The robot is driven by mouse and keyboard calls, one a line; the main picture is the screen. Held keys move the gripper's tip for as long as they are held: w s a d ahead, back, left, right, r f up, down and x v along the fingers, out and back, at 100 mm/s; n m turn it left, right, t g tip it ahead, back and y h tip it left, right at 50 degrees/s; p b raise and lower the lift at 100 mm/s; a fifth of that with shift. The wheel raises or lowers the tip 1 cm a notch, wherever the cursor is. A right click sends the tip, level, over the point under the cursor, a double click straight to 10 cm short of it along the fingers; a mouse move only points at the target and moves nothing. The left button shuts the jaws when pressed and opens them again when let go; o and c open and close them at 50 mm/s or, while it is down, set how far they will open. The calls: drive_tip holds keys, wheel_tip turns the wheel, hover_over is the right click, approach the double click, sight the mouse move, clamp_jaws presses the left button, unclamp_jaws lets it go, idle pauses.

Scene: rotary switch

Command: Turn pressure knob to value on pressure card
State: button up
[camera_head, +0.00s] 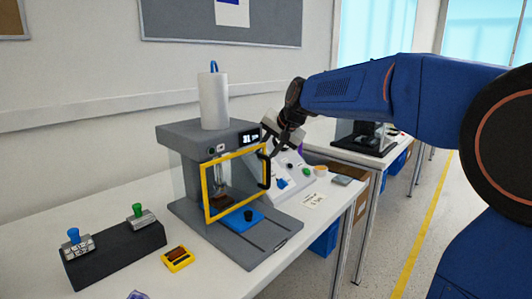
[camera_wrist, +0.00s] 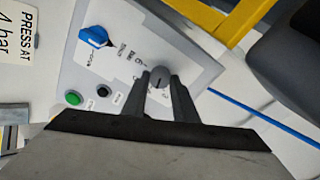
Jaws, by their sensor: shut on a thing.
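The grey pressure knob (camera_wrist: 157,76) is on the sloped light control panel (camera_wrist: 195,58), with a dark line across its face and small printed marks around it. My gripper (camera_wrist: 161,80) is shut on it, one dark finger on each side, in the wrist view. The marks are too small to read the setting. The pressure card (camera_wrist: 17,36) at the left edge reads "PRESS AT 4 bar"; it also lies on the table in the head view (camera_head: 314,200). In the head view my gripper (camera_head: 274,150) reaches down to the panel and hides the knob.
A blue switch (camera_wrist: 95,36), a green button (camera_wrist: 73,98) and a black button (camera_wrist: 103,90) are on the same panel. The grey press (camera_head: 190,135) with a yellow-framed door (camera_head: 207,195) stands close left of my gripper. A black block (camera_head: 115,252) holds two fixtures.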

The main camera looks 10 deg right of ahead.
drive_tip(key=shift+m, duration=1.2)
drive_tip(key=o, duration=1)
drive_tip(key=shift+o, duration=0.2)
drive_tip(key=v, duration=1.7)
drive_tip(key=shift+r, duration=0.3)
drive_tip(key=shift+w+d, duration=0.1)
